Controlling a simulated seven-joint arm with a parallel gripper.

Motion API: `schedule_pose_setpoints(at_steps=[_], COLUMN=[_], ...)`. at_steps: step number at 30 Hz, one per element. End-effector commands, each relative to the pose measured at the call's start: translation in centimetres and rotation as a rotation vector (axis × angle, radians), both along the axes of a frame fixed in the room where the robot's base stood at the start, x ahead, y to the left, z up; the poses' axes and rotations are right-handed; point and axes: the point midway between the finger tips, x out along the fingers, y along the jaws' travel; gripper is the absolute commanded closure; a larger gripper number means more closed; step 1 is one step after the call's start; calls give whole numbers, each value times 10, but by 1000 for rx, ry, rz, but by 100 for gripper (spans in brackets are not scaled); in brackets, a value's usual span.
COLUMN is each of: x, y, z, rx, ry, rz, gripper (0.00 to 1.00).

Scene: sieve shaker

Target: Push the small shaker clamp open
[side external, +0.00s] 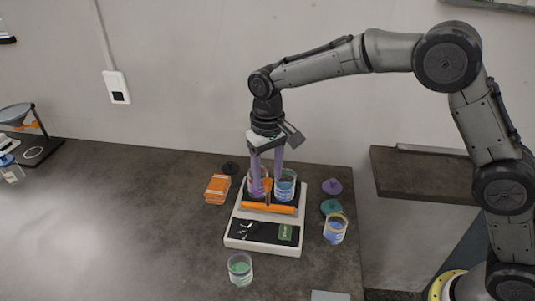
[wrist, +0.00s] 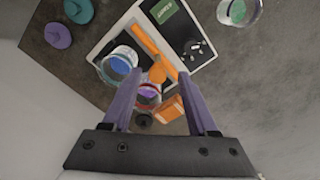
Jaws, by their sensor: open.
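The shaker (side external: 234,233) is a white base with a black front panel and a green display. Its orange clamp bar (side external: 270,208) lies across the base, with an orange upright handle (side external: 267,186) near its middle. The bar also shows in the wrist view (wrist: 146,40). On the platform behind the bar stand a jar with blue contents (side external: 285,188) and a jar with pink-red contents (wrist: 149,95). My gripper (wrist: 160,74) is open, pointing down, with purple fingertips on either side of the handle in the wrist view. I cannot tell whether they touch it.
An orange stack (side external: 217,189) and a dark lid (side external: 230,167) lie left of the shaker. Purple (side external: 332,186) and teal (side external: 328,206) lids and a blue-filled jar (side external: 334,229) are right. A green-filled jar (side external: 240,269) stands in front. The table's left is mostly clear.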

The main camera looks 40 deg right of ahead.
Motion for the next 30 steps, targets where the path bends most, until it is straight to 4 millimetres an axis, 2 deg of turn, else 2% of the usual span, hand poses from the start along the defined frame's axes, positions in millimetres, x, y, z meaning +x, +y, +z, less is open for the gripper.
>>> schedule_pose_setpoints(at_steps=[5,12,18,24,30], x=[1,1,1,0,0], y=[0,0,1,0,0], z=[30,83,116,131,133], rx=[2,3,2,1,1], ry=[-6,-7,-5,-1,-1], rz=[0,0,0,0,0], gripper=[41,41,41,41,41])
